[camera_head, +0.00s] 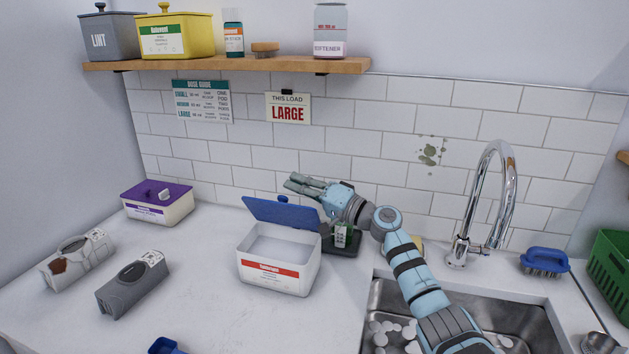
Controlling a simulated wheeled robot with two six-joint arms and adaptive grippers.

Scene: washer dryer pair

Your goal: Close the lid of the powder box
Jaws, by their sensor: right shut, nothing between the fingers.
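The powder box is a white box (265,279) with a red label, standing on the counter in the middle of the view. Its blue lid (282,214) is open and tilted up at the back edge, and pale contents show inside. My right gripper (291,184) is shut and empty. In the picture it lies just above the lid's upper edge, pointing left; I cannot tell whether it touches the lid. My right arm comes in from the lower right over the sink. My left gripper is not in view.
A dark stand (345,245) is close to the powder box's right. The sink (520,310) and tap (490,200) are on the right.

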